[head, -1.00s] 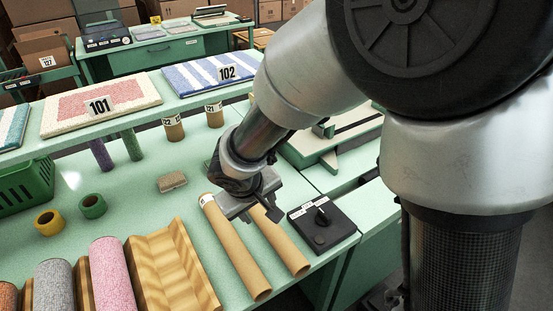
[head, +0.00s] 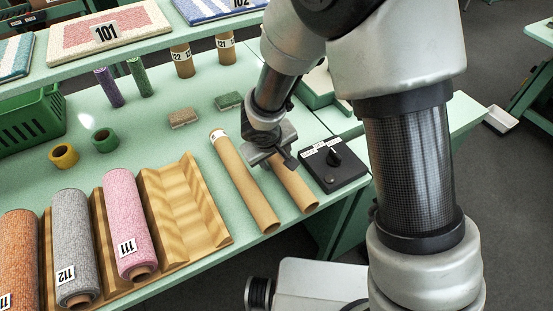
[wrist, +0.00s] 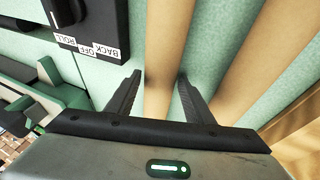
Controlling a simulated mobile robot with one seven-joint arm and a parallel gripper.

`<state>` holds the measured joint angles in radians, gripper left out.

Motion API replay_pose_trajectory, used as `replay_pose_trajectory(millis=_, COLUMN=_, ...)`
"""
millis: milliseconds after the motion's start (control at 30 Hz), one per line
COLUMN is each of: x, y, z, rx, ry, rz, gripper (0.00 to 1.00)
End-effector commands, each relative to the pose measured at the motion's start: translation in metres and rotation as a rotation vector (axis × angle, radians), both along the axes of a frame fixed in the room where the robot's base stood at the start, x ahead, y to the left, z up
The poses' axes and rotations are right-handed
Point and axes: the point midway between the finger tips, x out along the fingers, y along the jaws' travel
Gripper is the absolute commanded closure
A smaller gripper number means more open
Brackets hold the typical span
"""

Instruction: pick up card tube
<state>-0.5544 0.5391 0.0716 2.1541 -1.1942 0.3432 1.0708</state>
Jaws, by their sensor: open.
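Two brown card tubes lie side by side on the green table, a left one (head: 245,185) and a right one (head: 296,188). My gripper (head: 271,160) is over the upper part of the right tube in the head view and hides its far end. In the wrist view my gripper (wrist: 160,76) is open, with one finger on each side of this tube (wrist: 172,50). The left tube (wrist: 270,65) lies outside the fingers, to the right there. I cannot tell whether the fingers touch the tube.
A black switch box (head: 334,165) stands close to the right of the tubes. A wooden cradle (head: 185,205) and yarn rolls, one pink (head: 127,215), are to the left. Two small blocks (head: 182,117) lie behind. The table's front edge is near the tubes' lower ends.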

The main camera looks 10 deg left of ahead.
Motion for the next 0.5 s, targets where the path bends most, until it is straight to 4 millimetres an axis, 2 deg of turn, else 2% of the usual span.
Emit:
replay_pose_trajectory(millis=67, x=-0.0001, y=0.0001, z=0.0004, rx=0.000, ry=0.000, rz=0.000, gripper=0.52)
replay_pose_trajectory(millis=267, x=-0.0002, y=0.0000, z=0.0005, rx=0.000, ry=0.000, rz=0.000, gripper=0.86)
replay_pose_trajectory(millis=500, x=0.0001, y=0.0001, z=0.0026, rx=0.001, ry=-0.001, rz=-0.001, gripper=0.87)
